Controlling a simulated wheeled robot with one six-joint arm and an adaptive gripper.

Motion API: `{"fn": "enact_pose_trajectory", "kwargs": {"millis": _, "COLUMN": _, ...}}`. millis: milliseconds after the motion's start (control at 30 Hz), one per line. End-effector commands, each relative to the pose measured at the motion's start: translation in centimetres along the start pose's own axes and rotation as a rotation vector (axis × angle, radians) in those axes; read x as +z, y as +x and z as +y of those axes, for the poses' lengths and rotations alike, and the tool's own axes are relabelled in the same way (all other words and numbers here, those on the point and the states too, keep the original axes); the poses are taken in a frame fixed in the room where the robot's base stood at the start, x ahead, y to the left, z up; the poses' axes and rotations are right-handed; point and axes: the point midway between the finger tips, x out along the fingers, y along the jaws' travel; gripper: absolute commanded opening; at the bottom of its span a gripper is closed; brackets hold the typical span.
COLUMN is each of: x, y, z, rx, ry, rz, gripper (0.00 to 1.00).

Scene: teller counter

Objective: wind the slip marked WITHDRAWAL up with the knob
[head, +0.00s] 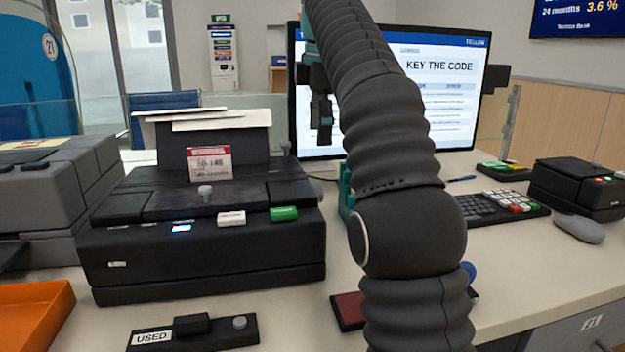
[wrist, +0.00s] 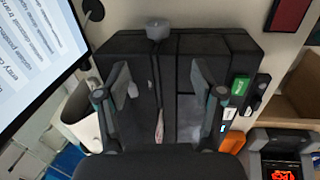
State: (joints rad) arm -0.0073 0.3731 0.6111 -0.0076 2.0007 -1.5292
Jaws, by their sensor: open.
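A slip (head: 210,163) with a red top band stands upright in the black printer (head: 200,255); its print is too small to read. In the wrist view the slip (wrist: 160,126) shows nearly edge-on. A grey round knob (wrist: 157,30) sits at the printer's end, at the top of the wrist view. A small grey peg (head: 205,191) stands in front of the slip in the head view. My gripper (wrist: 159,73) is open and empty above the printer, its fingers apart on either side of the slip line, with the knob beyond the fingertips. In the head view my gripper (head: 321,105) is partly hidden by my arm.
A monitor (head: 455,105) reading KEY THE CODE stands behind my arm. A keypad (head: 505,205), a mouse (head: 579,229) and a small black device (head: 580,188) are at right. An orange tray (head: 35,318) and a USED holder (head: 190,334) lie in front. White papers (head: 205,121) stand behind the printer.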

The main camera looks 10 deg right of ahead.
Motion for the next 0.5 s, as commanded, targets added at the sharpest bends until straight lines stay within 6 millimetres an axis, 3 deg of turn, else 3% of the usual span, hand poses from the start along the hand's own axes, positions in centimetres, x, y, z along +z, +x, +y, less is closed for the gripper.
{"fn": "enact_pose_trajectory", "kwargs": {"millis": 367, "x": 0.0, "y": 2.1, "z": -0.1, "rx": -0.001, "ry": -0.001, "rz": 0.0, "gripper": 0.68}}
{"fn": "enact_pose_trajectory", "kwargs": {"millis": 500, "x": 0.0, "y": 4.7, "z": -0.2, "rx": -0.003, "ry": -0.001, "rz": 0.0, "gripper": 0.68}}
